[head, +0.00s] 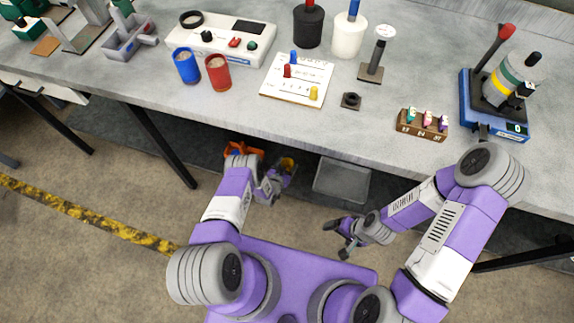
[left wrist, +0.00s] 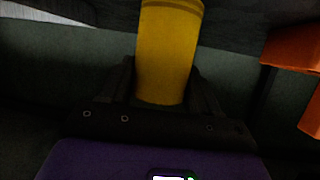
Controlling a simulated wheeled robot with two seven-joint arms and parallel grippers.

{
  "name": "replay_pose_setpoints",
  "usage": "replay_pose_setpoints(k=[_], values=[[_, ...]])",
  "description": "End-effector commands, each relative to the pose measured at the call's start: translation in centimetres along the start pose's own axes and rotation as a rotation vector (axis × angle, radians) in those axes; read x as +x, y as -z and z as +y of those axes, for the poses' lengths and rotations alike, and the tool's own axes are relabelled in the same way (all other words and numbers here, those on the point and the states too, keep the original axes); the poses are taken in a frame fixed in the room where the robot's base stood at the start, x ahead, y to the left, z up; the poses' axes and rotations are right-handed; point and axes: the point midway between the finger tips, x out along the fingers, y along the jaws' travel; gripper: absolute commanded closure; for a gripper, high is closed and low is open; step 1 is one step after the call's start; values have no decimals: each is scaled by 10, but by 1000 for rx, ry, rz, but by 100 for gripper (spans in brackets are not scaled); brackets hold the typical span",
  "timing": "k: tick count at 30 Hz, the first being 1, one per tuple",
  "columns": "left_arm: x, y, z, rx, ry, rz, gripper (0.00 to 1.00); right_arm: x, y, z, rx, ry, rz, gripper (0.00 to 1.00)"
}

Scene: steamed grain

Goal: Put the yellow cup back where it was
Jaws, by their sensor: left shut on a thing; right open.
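The yellow cup (left wrist: 168,55) is held between the fingers of my left gripper (left wrist: 165,90), which is shut on it. In the head view the cup (head: 287,165) and my left gripper (head: 279,178) are low, by the front edge of the table and below its top. The cup is partly hidden there by the gripper. My right gripper (head: 340,237) is open and empty, low in front of the table. A blue cup (head: 186,66) and a red cup (head: 218,72) stand on the table near its front edge.
An orange object (head: 243,150) is beside my left gripper, below the tabletop (head: 215,115). A grey bin (head: 342,182) stands under the table. A white control panel (head: 222,38), a board with pegs (head: 296,82) and a wooden block (head: 421,125) are on the table.

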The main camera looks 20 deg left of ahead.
Motion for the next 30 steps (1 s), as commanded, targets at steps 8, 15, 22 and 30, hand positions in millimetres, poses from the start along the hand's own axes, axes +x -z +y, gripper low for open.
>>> replay_pose_setpoints(k=[8,15,22,30], values=[[0,-1,0,0,0,0,100,0,0,0,0,0,0,12],[2,-6,0,0,0,-1,100,0,0,0,0,0,0,12],[4,-10,0,0,0,0,100,0,0,0,0,0,0,12],[5,-11,0,0,0,0,9,0,0,0,0,0,0,12]])
